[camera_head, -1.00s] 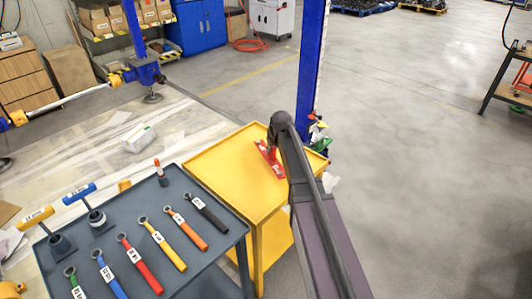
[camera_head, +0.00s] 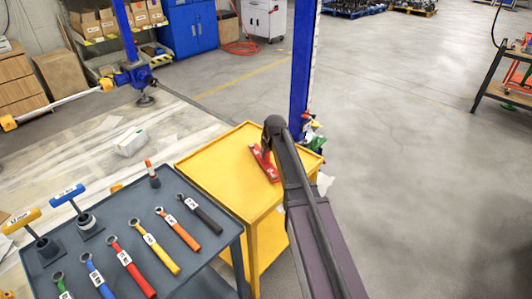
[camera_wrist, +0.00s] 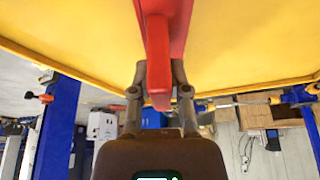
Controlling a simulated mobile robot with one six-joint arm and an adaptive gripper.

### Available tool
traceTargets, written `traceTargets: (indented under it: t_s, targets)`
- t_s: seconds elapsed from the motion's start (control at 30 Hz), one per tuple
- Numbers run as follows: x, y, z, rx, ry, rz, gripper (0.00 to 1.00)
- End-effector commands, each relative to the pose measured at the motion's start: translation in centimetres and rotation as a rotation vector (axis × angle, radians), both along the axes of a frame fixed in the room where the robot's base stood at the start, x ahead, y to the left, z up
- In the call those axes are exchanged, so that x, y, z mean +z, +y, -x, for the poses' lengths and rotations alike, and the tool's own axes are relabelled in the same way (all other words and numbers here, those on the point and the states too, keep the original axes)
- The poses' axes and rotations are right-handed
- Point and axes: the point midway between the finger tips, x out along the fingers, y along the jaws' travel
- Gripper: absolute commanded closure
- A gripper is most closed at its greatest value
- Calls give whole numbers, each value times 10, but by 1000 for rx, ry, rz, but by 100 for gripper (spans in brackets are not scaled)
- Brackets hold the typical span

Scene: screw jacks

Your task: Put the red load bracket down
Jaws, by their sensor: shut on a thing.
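The red load bracket (camera_head: 264,163) is at the top of the yellow cart (camera_head: 214,163), near the cart's right side. In the head view I cannot tell whether it touches the cart top. In the wrist view the bracket (camera_wrist: 158,45) is between the two fingers of my gripper (camera_wrist: 160,85), which are shut on it, with the yellow surface (camera_wrist: 60,30) close behind it. In the head view my arm hides the gripper and part of the bracket.
A grey table (camera_head: 120,215) with several coloured wrenches and T-handle tools stands left of the cart. A blue post (camera_head: 303,70) rises behind the cart, with small coloured items (camera_head: 312,128) at its foot. The cart top's left part is clear.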

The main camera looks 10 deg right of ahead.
Motion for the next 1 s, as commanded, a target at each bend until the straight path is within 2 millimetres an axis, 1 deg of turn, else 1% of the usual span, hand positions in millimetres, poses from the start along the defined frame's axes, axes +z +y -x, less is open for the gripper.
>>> traceTargets:
  t_s: [0.03,0.1,0.5,0.67,0.7,0.8,1.0]
  targets:
    - [-5,0,0,0,-2,0,100]
    - [-6,0,0,0,-2,0,100]
    - [-7,0,0,0,-2,0,100]
    - [-10,0,0,0,-1,0,100]
    - [-9,0,0,0,0,0,69]
    - [-9,0,0,1,0,0,43]
    - [-9,0,0,0,0,0,43]
